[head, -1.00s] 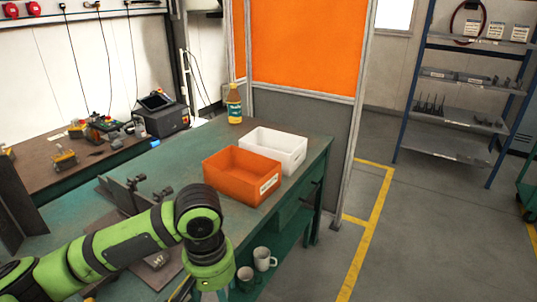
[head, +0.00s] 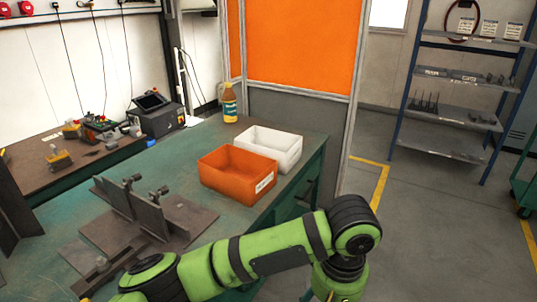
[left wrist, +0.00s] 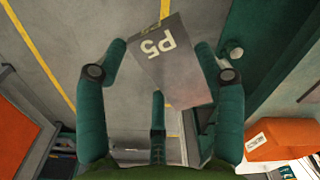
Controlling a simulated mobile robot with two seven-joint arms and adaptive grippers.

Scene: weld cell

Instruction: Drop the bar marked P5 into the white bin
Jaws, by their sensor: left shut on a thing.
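The bar marked P5 (left wrist: 165,62) is a flat grey plate with white lettering, upside down in the left wrist view. My left gripper (left wrist: 160,68) is shut on it, with dark green fingers around the plate. The grey floor lies behind the bar in that view. In the head view my left arm reaches across the bottom to the right of the table, and the fingers and bar are cut off below the frame. The white bin (head: 292,154) stands on the green table, behind the orange bin. My right gripper is not in view.
The orange bin (head: 222,182) stands in front of the white bin and also shows in the left wrist view (left wrist: 285,135). A bottle (head: 230,103) stands behind them. A dark metal fixture (head: 150,218) is on the table (head: 185,158). An orange screen (head: 300,45) rises behind.

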